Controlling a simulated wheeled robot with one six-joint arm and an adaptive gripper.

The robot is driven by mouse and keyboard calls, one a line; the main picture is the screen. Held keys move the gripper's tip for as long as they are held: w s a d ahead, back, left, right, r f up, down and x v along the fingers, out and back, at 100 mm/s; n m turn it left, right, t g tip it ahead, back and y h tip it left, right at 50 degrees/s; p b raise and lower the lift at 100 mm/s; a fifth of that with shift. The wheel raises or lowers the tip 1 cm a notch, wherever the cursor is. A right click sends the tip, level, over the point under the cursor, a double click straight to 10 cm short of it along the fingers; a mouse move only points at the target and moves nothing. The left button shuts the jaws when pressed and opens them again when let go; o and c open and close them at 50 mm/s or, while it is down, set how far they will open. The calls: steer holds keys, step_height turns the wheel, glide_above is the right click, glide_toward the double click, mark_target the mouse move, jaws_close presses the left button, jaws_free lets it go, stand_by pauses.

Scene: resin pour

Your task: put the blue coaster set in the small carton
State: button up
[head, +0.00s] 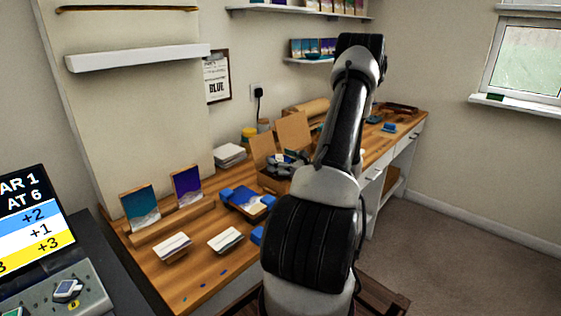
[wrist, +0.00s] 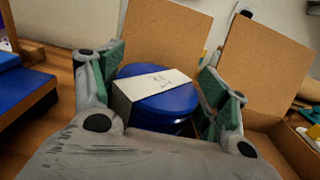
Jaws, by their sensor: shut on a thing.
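My gripper (wrist: 162,76) is shut on the blue coaster set (wrist: 172,103), a round blue stack with a white paper band over its top. The green-padded fingers press on its left and right sides. An open brown carton (head: 272,183) stands on the bench, its raised cardboard (wrist: 165,35) right behind the set in the wrist view. A second raised cardboard panel (wrist: 262,65) stands to the right. I cannot tell whether both belong to one carton. In the head view my gripper (head: 284,160) is over the carton area, partly hidden by my arm. The set's underside is hidden.
A blue tray-like piece (head: 247,201) lies left of the carton, with white card stacks (head: 225,240) in front. Two art panels (head: 187,186) lean in a wooden rack. A white stack (head: 229,155) stands behind. Blue items (head: 389,128) lie at the far right end.

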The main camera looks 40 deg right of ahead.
steer(key=shift+f, duration=0.1)
steer(key=shift+f, duration=0.35)
steer(key=shift+f, duration=0.15)
steer(key=o, duration=1.2)
